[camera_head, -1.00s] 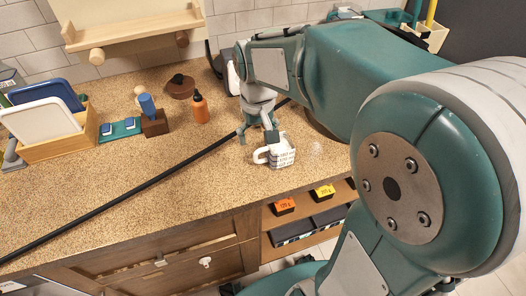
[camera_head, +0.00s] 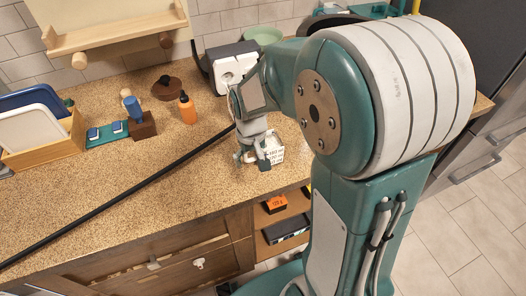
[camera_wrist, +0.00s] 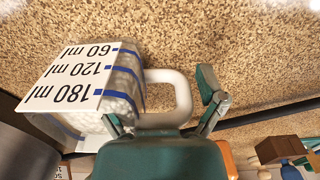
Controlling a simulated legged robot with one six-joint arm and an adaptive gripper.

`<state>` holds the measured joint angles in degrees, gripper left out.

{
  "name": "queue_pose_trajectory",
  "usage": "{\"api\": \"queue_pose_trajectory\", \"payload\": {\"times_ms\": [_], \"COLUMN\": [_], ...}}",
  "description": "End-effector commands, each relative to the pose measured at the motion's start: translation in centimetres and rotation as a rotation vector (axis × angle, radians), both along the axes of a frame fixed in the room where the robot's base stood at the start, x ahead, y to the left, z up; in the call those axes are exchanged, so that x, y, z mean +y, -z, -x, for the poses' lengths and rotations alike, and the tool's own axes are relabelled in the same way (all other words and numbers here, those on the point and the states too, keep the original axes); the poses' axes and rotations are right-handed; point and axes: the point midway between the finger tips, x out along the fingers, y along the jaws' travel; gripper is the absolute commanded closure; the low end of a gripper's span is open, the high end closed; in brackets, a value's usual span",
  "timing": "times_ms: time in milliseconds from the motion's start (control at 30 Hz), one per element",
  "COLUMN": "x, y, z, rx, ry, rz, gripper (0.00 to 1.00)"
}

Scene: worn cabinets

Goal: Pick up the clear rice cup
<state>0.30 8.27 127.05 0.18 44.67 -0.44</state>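The clear rice cup (camera_wrist: 122,80) has a white panel marked 60, 120 and 180 ml, blue lines and a white loop handle; white, grain-like contents show through its side. It stands on the speckled counter near the front edge, and also shows in the head view (camera_head: 277,149), partly hidden by my gripper. My gripper (camera_head: 254,160) is at the cup's handle side. In the wrist view my gripper (camera_wrist: 165,106) has its fingers apart, with the handle between them. The left finger is beside the cup body, partly hidden; the right finger is clear of the handle.
A long black bar (camera_head: 120,201) runs diagonally across the counter behind my gripper. An orange bottle (camera_head: 187,108), a wooden block (camera_head: 142,126) and a wooden rack (camera_head: 45,145) stand to the left. A white appliance (camera_head: 232,66) stands behind.

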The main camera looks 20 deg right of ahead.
Motion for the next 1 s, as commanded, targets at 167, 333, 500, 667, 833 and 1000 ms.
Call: {"api": "queue_pose_trajectory", "payload": {"times_ms": [167,333,500,667,833,1000], "x": [0.2,0.2,0.2,0.2,0.2,0.2], "y": [0.0,0.0,0.0,-0.1,-0.4,-1.2], "z": [0.0,0.0,0.0,0.0,0.0,-0.1], "rx": [0.000,0.000,0.000,0.001,0.000,-0.002], "ry": [0.000,0.000,0.000,0.000,0.000,0.000], "rz": [0.002,0.002,0.002,0.002,0.002,0.002], "gripper": [0.69,0.96,0.97,0.97,0.97,0.97]}}
